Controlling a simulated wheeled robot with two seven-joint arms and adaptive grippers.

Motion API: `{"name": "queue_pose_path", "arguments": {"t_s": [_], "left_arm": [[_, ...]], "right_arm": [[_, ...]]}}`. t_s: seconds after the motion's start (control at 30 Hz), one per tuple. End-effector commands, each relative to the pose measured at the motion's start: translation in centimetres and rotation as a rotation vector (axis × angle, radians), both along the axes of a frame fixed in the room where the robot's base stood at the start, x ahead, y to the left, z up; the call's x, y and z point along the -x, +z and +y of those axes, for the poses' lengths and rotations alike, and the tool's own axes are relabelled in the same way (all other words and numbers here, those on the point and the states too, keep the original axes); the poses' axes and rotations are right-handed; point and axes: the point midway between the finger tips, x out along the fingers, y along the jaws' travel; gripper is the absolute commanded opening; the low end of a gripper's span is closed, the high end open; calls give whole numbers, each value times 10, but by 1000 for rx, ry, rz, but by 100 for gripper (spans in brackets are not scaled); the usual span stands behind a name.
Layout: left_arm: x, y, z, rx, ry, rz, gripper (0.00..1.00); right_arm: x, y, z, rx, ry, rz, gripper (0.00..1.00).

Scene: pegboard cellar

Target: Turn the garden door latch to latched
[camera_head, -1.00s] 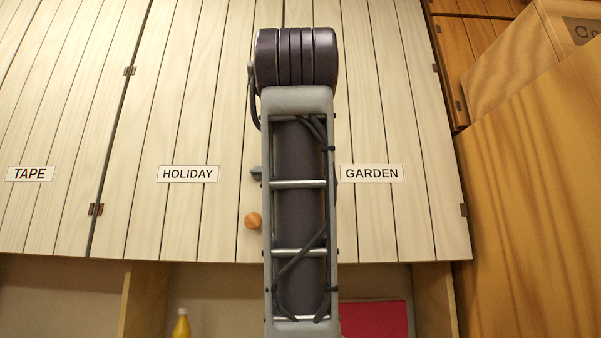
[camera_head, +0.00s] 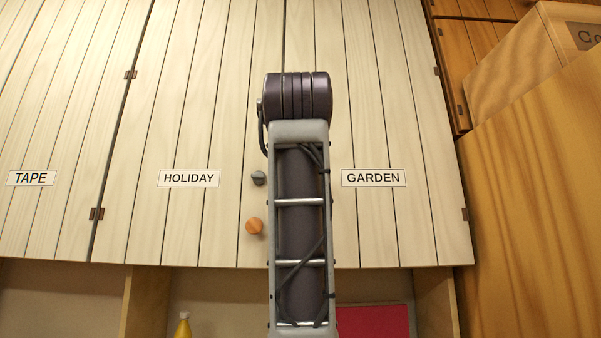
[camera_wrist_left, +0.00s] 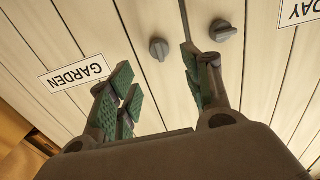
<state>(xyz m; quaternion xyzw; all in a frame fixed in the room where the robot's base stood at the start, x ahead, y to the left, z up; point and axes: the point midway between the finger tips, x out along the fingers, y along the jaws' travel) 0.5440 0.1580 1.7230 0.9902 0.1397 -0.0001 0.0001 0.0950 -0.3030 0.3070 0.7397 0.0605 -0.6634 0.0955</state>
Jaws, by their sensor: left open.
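The garden door carries a white GARDEN label (camera_head: 373,178), which also shows upside down in the left wrist view (camera_wrist_left: 74,74). The dark grey garden latch (camera_wrist_left: 159,49) is the knob nearer that label. It sits on the pale boards beside the door seam; in the head view my arm hides it. My left gripper (camera_wrist_left: 158,78) is open and empty, its green-padded fingers apart. The garden latch shows beyond and between the fingertips, with no contact visible. I cannot tell which position the latch is in. My right gripper is not in view.
A second grey latch (camera_head: 258,178) and a round orange knob (camera_head: 254,226) are on the door labelled HOLIDAY (camera_head: 189,178). That latch appears near the right finger in the wrist view (camera_wrist_left: 222,31). A wooden cabinet (camera_head: 535,200) stands at right. A yellow bottle (camera_head: 183,327) is below.

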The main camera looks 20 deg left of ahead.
Motion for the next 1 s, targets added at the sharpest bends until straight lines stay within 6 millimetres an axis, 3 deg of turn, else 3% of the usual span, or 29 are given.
{"name": "queue_pose_path", "arguments": {"t_s": [0.4, 0.6, 1.0], "left_arm": [[-54, 0, 15, 0, 0, 3, 50], [-73, 1, 21, 0, -1, 2, 50], [-83, 0, 23, 0, -1, 0, 50]], "right_arm": [[13, 12, 23, -25, -3, 15, 40], [18, 17, 24, -25, -2, 22, 40], [12, 19, 24, -26, -2, 15, 40]]}}
